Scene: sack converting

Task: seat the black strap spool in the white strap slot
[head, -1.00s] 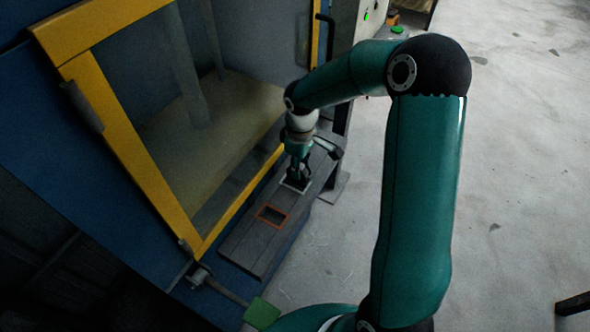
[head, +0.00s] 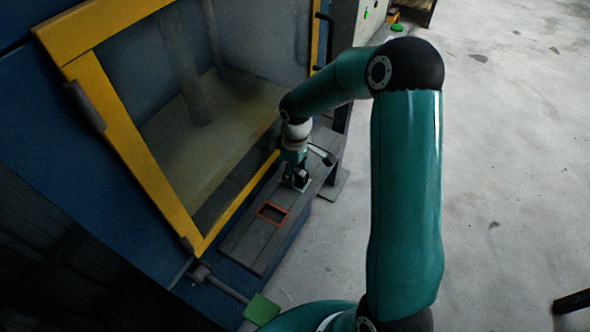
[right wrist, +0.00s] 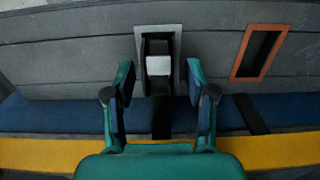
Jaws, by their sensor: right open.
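The white strap slot (right wrist: 143,30) is a white-rimmed opening in the grey ledge, seen near the middle of the right wrist view. The black strap spool (right wrist: 158,47), dark with a pale block at its middle, appears to sit inside that rim; how deep it sits I cannot tell. My right gripper (right wrist: 160,95) is open, its fingers apart on either side of the spool's near end and not gripping it. In the head view my right gripper (head: 296,172) is over the slot and partly hides it. My left gripper is out of view.
An orange-rimmed slot (head: 272,213) lies on the same grey ledge (head: 246,245) and looks empty; it also shows in the right wrist view (right wrist: 236,75). A yellow-framed machine window (head: 125,150) stands beside the ledge. Open concrete floor (head: 500,160) lies to the right.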

